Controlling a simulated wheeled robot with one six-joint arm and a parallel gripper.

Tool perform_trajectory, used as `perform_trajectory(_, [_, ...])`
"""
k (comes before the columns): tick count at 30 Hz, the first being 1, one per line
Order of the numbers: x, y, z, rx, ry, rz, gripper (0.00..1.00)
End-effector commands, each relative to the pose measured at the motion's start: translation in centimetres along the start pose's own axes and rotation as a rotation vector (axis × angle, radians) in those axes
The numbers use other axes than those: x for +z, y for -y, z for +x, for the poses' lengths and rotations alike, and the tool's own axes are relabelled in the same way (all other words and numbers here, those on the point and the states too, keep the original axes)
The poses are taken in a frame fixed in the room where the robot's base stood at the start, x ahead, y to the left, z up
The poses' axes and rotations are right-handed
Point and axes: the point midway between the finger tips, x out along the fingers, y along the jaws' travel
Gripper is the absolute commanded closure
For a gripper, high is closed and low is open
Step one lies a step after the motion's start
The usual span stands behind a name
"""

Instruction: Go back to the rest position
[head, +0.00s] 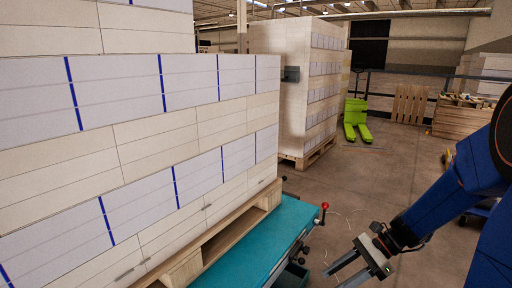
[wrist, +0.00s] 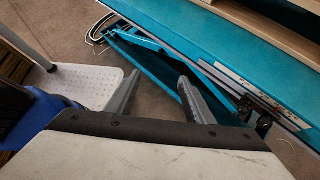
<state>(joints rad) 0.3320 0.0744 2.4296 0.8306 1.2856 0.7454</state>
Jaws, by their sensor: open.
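My gripper (head: 346,272) is at the lower right of the head view, at the end of my blue arm. Its two fingers are spread apart with nothing between them. In the wrist view the gripper (wrist: 158,92) shows its two dark fingers above the teal equipment and the floor. A tall stack of paper reams (head: 150,130) fills the left of the head view, in white and cream layers with blue stripes. It stands on a wooden pallet (head: 225,243). My gripper is to the right of this stack and apart from it.
A teal table (head: 268,240) with a red-knobbed lever (head: 324,206) stands between the stack and my gripper. Behind are a second stack (head: 290,90) on a pallet, a green pallet jack (head: 356,118) and wooden pallets (head: 409,103). Bare floor (head: 375,175) lies in the middle.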

Motion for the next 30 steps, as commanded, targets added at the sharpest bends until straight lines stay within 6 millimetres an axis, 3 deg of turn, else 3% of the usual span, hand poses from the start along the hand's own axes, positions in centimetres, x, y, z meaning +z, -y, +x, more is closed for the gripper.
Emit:
perform_trajectory(15, [2.1, -8.0, -2.1, 0.084, -0.419, -0.668, 0.52])
perform_trajectory(30, [3.0, -13.4, -6.6, 0.202, -0.84, -1.283, 0.52])
